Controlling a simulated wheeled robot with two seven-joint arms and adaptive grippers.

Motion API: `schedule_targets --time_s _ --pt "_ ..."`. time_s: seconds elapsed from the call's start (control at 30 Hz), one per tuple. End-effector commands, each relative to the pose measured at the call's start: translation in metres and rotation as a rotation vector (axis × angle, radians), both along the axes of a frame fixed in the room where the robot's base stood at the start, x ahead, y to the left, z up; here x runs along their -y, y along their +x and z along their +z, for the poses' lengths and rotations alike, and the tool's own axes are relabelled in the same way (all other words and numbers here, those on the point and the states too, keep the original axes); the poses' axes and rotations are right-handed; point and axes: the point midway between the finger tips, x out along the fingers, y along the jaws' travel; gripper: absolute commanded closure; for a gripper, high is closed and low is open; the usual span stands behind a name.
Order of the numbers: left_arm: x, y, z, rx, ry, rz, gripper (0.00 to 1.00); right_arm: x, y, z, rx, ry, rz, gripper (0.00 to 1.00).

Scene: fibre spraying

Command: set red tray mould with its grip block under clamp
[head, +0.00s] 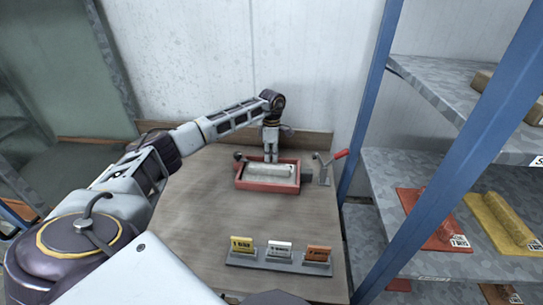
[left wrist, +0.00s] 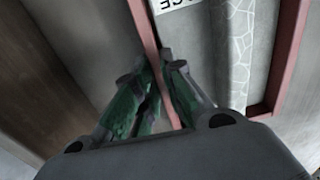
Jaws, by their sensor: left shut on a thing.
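The red tray mould (head: 265,187) lies on the wooden table, with a pale grey filling inside its red rim. My left gripper (head: 271,160) reaches down at the tray's far side. In the left wrist view, the green fingers of my left gripper (left wrist: 167,68) are shut around a thin red wall of the tray (left wrist: 140,25). A clamp with a red handle (head: 341,154) stands just right of the tray, its handle raised to the right. A dark block (head: 307,172) sits between the tray's right end and the clamp. My right gripper is not in view.
A rack with yellow, white and orange label cards (head: 279,256) stands at the table's front. A blue-framed shelf (head: 405,170) on the right holds a red mould (head: 432,220) and a yellow one (head: 500,222). The table between tray and cards is clear.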

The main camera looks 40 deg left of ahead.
Motion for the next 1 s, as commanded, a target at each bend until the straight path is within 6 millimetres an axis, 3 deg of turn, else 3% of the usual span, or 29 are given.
schedule_targets --time_s 0.03,0.37,0.4,0.6,1.0 --pt "0.0036 -0.0044 -0.0107 -0.019 -0.003 -0.005 1.0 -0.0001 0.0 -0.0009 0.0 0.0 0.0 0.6" --pt "0.0044 -0.0042 -0.0112 -0.019 -0.003 -0.006 1.0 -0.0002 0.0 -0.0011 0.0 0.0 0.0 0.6" --pt "0.0044 -0.0042 -0.0112 -0.019 -0.003 -0.006 0.88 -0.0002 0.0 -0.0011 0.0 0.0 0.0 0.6" --pt "0.0038 -0.0042 -0.0111 -0.018 -0.002 -0.006 0.64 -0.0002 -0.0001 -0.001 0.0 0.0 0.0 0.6" --pt "0.0021 -0.0042 -0.0107 -0.017 0.002 -0.004 0.64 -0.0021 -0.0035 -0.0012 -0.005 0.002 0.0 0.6"
